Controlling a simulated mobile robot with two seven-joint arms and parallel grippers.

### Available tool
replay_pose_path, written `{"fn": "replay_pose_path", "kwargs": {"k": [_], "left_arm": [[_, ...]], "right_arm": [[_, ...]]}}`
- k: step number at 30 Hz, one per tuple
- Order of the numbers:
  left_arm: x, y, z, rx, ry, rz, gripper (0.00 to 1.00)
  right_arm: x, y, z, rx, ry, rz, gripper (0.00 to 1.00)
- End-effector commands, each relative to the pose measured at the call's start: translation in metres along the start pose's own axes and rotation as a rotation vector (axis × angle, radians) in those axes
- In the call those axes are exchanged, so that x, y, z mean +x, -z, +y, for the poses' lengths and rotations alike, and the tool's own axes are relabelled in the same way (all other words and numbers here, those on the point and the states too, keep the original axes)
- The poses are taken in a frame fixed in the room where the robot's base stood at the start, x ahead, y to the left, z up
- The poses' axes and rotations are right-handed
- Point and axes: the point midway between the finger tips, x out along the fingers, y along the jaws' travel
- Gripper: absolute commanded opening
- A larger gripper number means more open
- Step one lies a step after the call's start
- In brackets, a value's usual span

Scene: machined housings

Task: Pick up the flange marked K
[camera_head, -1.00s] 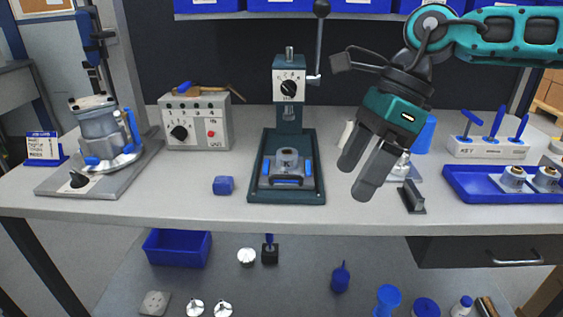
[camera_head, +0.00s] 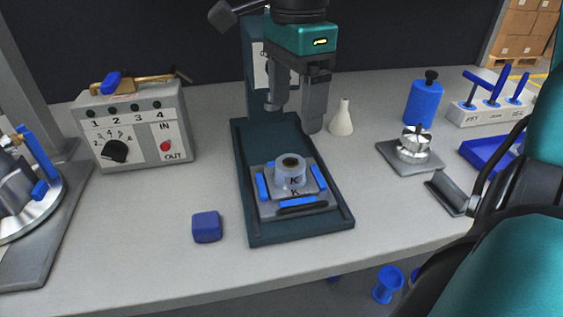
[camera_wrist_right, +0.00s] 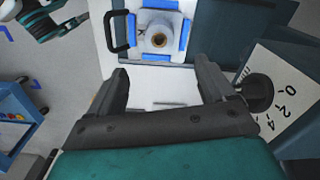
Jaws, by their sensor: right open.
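The flange marked K (camera_head: 290,175) is a pale grey round part with a dark bore and a square base. It sits upright in a grey fixture with blue pads (camera_head: 262,205), on the dark green base of the press (camera_head: 249,229). My right gripper (camera_head: 292,120) hangs open and empty above and behind the flange, in front of the press column. In the right wrist view the flange (camera_wrist_right: 157,38) shows beyond the open fingers (camera_wrist_right: 165,85), apart from them. My left gripper is not in view.
A blue block (camera_head: 206,227) lies left of the press. A control box (camera_head: 135,125) stands behind left. A white cone (camera_head: 342,118), a metal part on a plate (camera_head: 413,147) and a blue bottle (camera_head: 424,103) stand to the right. The front bench strip is clear.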

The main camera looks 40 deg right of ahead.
Motion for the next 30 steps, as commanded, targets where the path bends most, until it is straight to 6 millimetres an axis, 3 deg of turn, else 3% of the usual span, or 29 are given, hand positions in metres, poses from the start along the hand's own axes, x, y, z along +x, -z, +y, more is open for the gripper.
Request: {"fn": "replay_pose_path", "kwargs": {"k": [1, 6, 14, 21, 30], "left_arm": [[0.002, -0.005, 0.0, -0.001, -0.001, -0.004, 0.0], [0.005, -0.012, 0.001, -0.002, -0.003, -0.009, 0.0], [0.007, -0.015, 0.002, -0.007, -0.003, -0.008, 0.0], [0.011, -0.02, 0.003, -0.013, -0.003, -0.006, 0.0], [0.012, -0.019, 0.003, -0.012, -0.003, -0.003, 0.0]], "right_arm": [[0.014, 0.0, 0.001, -0.002, -0.005, 0.0, 0.83], [0.044, 0.0, 0.001, 0.0, -0.004, -0.001, 0.83], [0.064, -0.001, 0.0, 0.0, -0.003, -0.001, 0.83], [0.1, -0.004, 0.0, 0.001, -0.005, -0.001, 0.83], [0.109, -0.004, -0.001, 0.001, -0.001, -0.001, 0.83]]}}
